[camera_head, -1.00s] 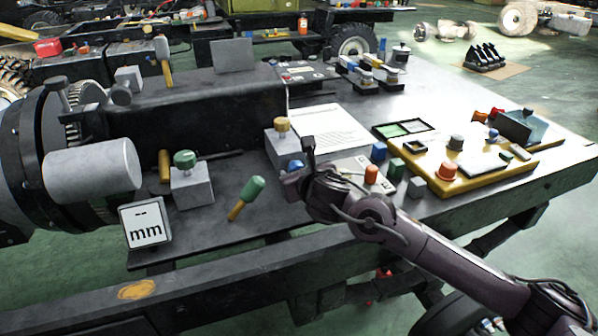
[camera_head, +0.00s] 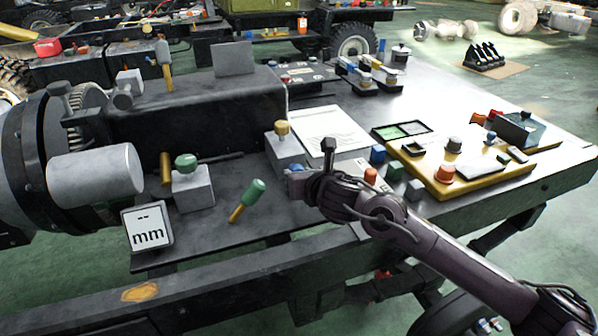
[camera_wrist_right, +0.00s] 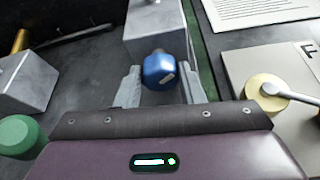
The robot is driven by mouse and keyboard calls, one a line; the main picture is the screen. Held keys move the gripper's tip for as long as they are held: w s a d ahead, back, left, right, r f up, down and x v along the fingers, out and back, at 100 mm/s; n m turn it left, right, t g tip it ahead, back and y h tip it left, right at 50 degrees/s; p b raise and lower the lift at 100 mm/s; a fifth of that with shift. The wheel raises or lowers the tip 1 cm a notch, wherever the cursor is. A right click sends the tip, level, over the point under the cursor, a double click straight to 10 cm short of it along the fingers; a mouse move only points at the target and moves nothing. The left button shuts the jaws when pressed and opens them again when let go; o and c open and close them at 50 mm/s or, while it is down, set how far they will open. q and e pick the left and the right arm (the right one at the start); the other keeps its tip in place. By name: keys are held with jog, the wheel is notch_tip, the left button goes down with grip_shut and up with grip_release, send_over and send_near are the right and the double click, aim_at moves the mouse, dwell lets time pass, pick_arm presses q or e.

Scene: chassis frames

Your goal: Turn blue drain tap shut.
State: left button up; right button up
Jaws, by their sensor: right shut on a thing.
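The blue tap (camera_wrist_right: 159,71) is a rounded blue knob with a small pale mark, on the front of a grey block (camera_wrist_right: 154,28). In the head view it is mostly hidden behind my right gripper (camera_head: 296,183). In the wrist view my right gripper (camera_wrist_right: 160,84) has one finger on each side of the knob and is shut on it. The same block carries a yellow knob (camera_head: 282,128) on top in the head view. My left gripper is not in view.
A white "mm" card (camera_head: 147,228) stands near the front edge. Small coloured blocks and a yellow tray (camera_head: 520,165) are to the right.

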jog(key=shift+d+m+y, duration=0.1)
jog(key=shift+m+y, duration=0.4)
jog(key=shift+m, duration=0.2)
jog(key=shift+f+m+y, duration=0.1)
jog(key=shift+m+y, duration=0.3)
jog(key=o, duration=1)
